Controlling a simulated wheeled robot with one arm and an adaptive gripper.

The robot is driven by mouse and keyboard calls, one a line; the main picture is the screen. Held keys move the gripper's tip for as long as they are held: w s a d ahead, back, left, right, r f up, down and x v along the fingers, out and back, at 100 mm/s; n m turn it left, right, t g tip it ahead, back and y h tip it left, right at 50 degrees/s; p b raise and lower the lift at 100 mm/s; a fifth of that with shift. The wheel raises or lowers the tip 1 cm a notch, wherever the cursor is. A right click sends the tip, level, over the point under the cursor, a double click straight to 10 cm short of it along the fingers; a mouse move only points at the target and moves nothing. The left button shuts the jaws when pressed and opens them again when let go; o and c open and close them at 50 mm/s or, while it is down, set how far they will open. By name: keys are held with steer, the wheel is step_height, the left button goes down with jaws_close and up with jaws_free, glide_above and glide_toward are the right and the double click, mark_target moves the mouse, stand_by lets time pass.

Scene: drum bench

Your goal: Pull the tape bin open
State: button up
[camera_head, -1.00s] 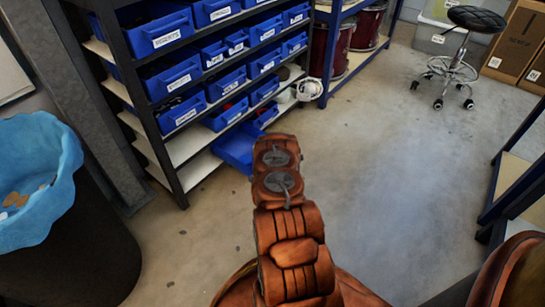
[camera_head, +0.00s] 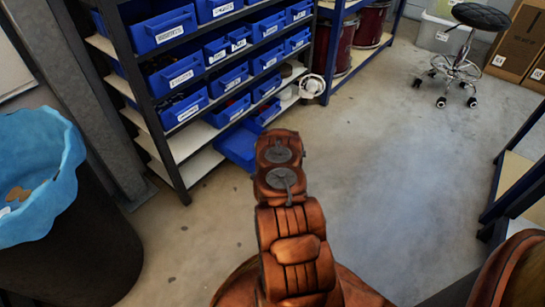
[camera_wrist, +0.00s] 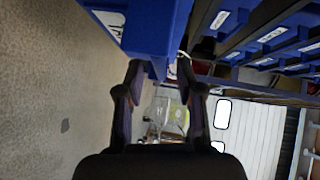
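A blue bin (camera_head: 238,146) sticks out of the lower shelf, low down, with its near end in front of the shelf edge. My arm partly covers it in the head view. A blue bin (camera_wrist: 155,25) also fills the top middle of the wrist view; its white label is cut off and unreadable. My gripper (camera_wrist: 160,67) points at this bin. Its two fingers stand apart at the bin's lower edge, and a narrow blue part shows between the tips. I see no clear grip on it. The gripper is hidden behind my arm in the head view.
The dark shelf rack (camera_head: 160,130) holds several labelled blue bins. A black bucket with a blue liner (camera_head: 70,200) stands at the left. A stool (camera_head: 462,68) and boxes (camera_head: 520,45) stand far right. The middle floor is clear.

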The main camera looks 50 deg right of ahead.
steer(key=v, duration=1.1)
stand_by(0.5)
